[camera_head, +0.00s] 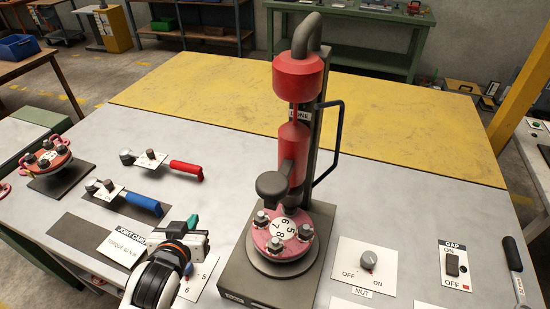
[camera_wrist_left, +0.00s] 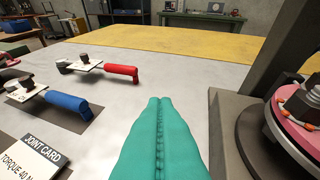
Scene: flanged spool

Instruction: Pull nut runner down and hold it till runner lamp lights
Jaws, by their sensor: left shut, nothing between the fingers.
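The red nut runner (camera_head: 300,80) hangs on a dark upright column with a grey hose on top and a dark bar handle (camera_head: 328,145) on its right. Its lower end is above the pink flanged spool (camera_head: 282,240), which carries several nuts and a numbered white disc. A label ending in "ONE" is partly hidden behind the runner; I cannot make out a lit lamp. My left gripper (camera_head: 192,222) is left of the stand, apart from it. Its teal fingers (camera_wrist_left: 160,105) are shut together and empty in the wrist view. My right gripper is not in view.
A red-handled tool (camera_head: 186,170) and a blue-handled tool (camera_head: 143,202) lie on the left. The joint card (camera_head: 122,248) is beside my left gripper. The NUT knob (camera_head: 366,260) and the GAP switch (camera_head: 452,262) are at the right. The yellow back area (camera_head: 400,110) is clear.

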